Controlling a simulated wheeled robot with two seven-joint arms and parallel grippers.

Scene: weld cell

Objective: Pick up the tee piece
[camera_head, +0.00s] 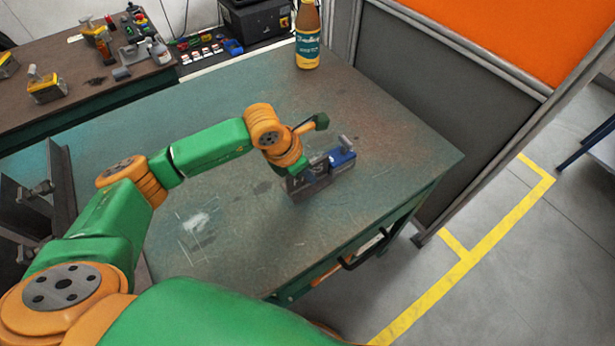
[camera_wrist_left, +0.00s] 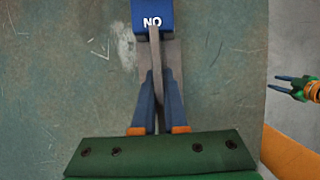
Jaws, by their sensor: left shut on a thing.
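The tee piece is a grey metal part with a thin upright plate; it shows in the head view (camera_head: 312,190) on the green-grey bench and in the left wrist view (camera_wrist_left: 156,62). My left gripper (camera_wrist_left: 157,105) is shut on the upright plate, one finger on each side. In the head view, my left gripper (camera_head: 300,180) comes down over the piece and hides part of it. A blue block (camera_head: 342,157) marked "NO" (camera_wrist_left: 152,14) stands at the far end of the piece, seemingly against it. My right gripper (camera_wrist_left: 294,87) shows at the right of the wrist view, fingers apart and empty.
A bottle with a yellow and teal label (camera_head: 307,38) stands at the bench's back edge. A brown side bench (camera_head: 130,85) holds clamps and small tools. A grey and orange partition (camera_head: 440,85) stands behind the right side. Much of the bench top (camera_head: 235,225) is bare.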

